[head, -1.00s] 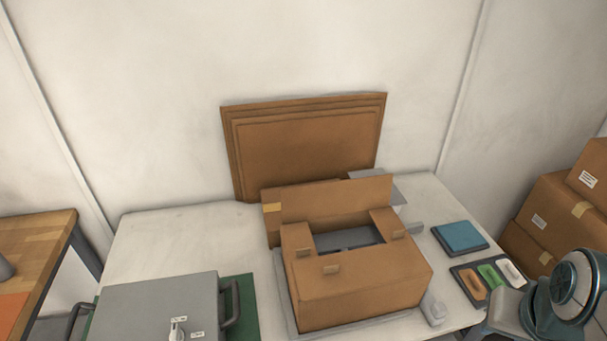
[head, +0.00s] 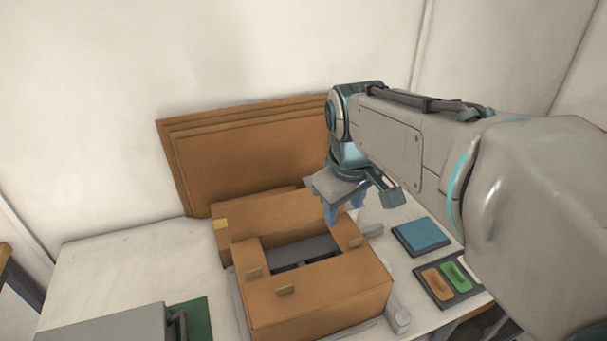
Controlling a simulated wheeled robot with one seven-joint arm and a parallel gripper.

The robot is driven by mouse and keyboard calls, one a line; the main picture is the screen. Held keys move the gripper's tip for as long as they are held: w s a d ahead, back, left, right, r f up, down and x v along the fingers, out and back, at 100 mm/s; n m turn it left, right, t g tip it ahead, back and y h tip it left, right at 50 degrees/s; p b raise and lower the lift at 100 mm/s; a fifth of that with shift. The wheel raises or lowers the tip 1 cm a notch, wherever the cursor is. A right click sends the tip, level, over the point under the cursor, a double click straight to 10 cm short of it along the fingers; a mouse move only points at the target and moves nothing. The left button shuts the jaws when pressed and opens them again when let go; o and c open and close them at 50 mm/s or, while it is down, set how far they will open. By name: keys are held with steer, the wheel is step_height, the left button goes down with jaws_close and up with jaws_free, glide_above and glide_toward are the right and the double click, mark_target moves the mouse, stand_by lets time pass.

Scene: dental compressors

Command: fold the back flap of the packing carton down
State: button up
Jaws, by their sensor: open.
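The brown packing carton (head: 318,303) stands on a grey base on the table. Its top is partly open, and a grey object (head: 305,250) shows inside. The back flap (head: 277,217) appears to stand up along the carton's far edge; its right end is hidden by my arm. Narrow side flaps lie inward at the left (head: 247,252) and right (head: 347,236). My gripper (head: 342,208) is open, with blue fingers pointing down at the right end of the back flap. I cannot tell whether they touch it.
Large flat brown sheets (head: 245,150) lean on the wall behind. A blue pad (head: 424,237) and a tray of coloured pieces (head: 453,281) lie to the right. A grey case (head: 105,325) is at the lower left.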

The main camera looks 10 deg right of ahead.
steer(key=w+a+f+n+g+b, duration=0.1)
steer(key=w+f+n+g, duration=0.1)
steer(key=w+n, duration=0.85)
steer(key=w+f+n+g, duration=0.15)
steer(key=w+n, duration=0.35)
steer(key=w, duration=1)
steer(key=shift+m+g, duration=0.25)
steer(key=f, duration=0.4)
steer(key=s+f, duration=0.1)
steer(key=f, duration=0.3)
steer(key=s+f, duration=0.1)
steer(key=f, duration=0.3)
steer(key=shift+s+d+f, duration=0.1)
steer(key=shift+d+f, duration=0.05)
steer(key=shift+f, duration=0.15)
jaws_close()
